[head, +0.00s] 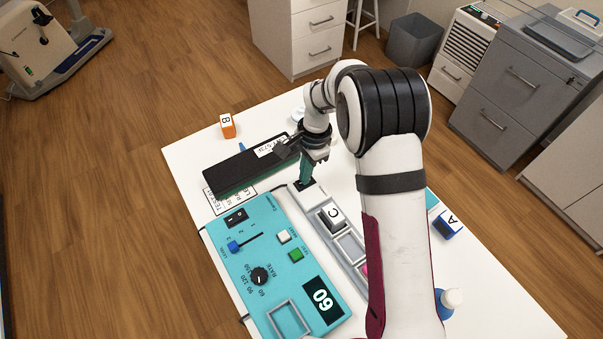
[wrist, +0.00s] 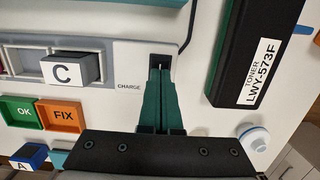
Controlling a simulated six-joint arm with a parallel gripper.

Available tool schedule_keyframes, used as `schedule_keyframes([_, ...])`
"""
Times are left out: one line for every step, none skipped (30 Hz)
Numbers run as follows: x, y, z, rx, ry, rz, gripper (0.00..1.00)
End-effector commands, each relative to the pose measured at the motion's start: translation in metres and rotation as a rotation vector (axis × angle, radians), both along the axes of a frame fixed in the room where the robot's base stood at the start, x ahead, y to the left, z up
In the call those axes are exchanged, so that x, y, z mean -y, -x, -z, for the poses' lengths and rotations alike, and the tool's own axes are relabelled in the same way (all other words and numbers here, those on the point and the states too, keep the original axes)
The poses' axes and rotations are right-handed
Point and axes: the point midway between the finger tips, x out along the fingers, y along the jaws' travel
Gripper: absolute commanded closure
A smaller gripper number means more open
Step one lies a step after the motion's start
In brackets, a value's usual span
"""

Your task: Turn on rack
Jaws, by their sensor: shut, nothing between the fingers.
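The grey rack (head: 335,240) lies along the white table beside a teal control panel (head: 240,225), with a dark block marked C (head: 332,217) in one of its slots. The rack's end plate (wrist: 132,62) reads CHARGE in the wrist view and has a small black switch or opening (wrist: 157,61). My gripper (head: 305,184) is shut and empty, its teal fingers pointing down at this end plate. In the wrist view the fingertips (wrist: 158,72) overlap the lower part of the black feature. I cannot tell whether they touch it. The feature's state is partly hidden.
A long black toner box (head: 230,172) lies at the rack's far side. Orange block B (head: 227,130) and blue block A (head: 444,229) stand near the table edges. My arm covers the table's right middle.

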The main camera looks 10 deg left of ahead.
Motion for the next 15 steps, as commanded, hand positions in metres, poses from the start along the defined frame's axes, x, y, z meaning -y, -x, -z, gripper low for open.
schedule_keyframes([0.002, -0.002, 0.0, 0.0, 0.0, 0.001, 1.0])
schedule_keyframes([0.002, -0.002, -0.001, 0.0, 0.0, 0.0, 1.0])
schedule_keyframes([0.003, -0.003, -0.001, 0.0, 0.0, 0.0, 1.0])
schedule_keyframes([0.003, -0.003, -0.001, -0.001, -0.001, 0.0, 1.0])
schedule_keyframes([0.003, -0.003, -0.001, -0.001, -0.001, 0.0, 1.0])
schedule_keyframes([0.003, -0.003, -0.002, -0.001, -0.001, 0.0, 1.0])
schedule_keyframes([0.003, -0.003, -0.002, -0.001, -0.001, 0.0, 1.0])
schedule_keyframes([0.003, -0.003, -0.002, -0.001, -0.001, 0.0, 1.0])
schedule_keyframes([0.003, -0.003, -0.002, -0.001, -0.001, 0.0, 1.0])
schedule_keyframes([0.003, -0.003, -0.002, -0.001, -0.001, 0.0, 1.0])
schedule_keyframes([0.003, -0.003, -0.002, 0.0, -0.001, 0.0, 1.0])
schedule_keyframes([0.003, -0.004, -0.003, 0.0, -0.001, 0.0, 1.0])
schedule_keyframes([0.003, -0.004, -0.006, 0.001, -0.002, 0.0, 1.0])
schedule_keyframes([0.003, -0.005, -0.009, 0.002, -0.002, 0.0, 1.0])
schedule_keyframes([0.004, -0.005, -0.015, 0.003, -0.003, 0.002, 1.0])
